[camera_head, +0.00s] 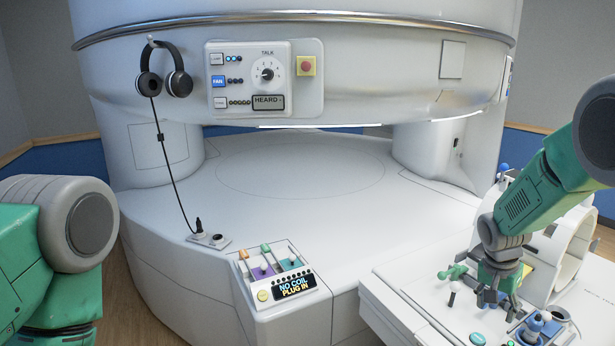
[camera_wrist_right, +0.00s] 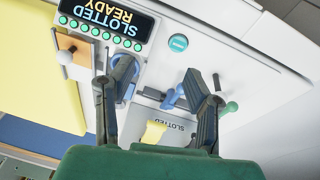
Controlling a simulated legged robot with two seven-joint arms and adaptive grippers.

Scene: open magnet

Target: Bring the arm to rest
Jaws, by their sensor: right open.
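My right arm (camera_head: 525,195) comes in from the right in the head view. Its gripper (camera_head: 497,299) hangs fingers down over the white table (camera_head: 405,306) at the lower right. In the right wrist view the gripper (camera_wrist_right: 160,85) is open, its two dark fingers spread with nothing held between them. A blue handle (camera_wrist_right: 172,97) shows between the fingers, and I cannot tell whether a finger touches it. My left arm (camera_head: 60,245) shows at the left edge of the head view, and its gripper is out of sight.
A display (camera_wrist_right: 105,22) reads "SLOTTED READY" upside down. Near the gripper are a green lever (camera_head: 453,272), a white-knobbed lever (camera_head: 453,292) and blue knobs (camera_head: 540,322). A white ring-shaped coil (camera_head: 570,250) stands behind. Headphones (camera_head: 165,75) hang on the magnet. The magnet's bed surface (camera_head: 300,170) is clear.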

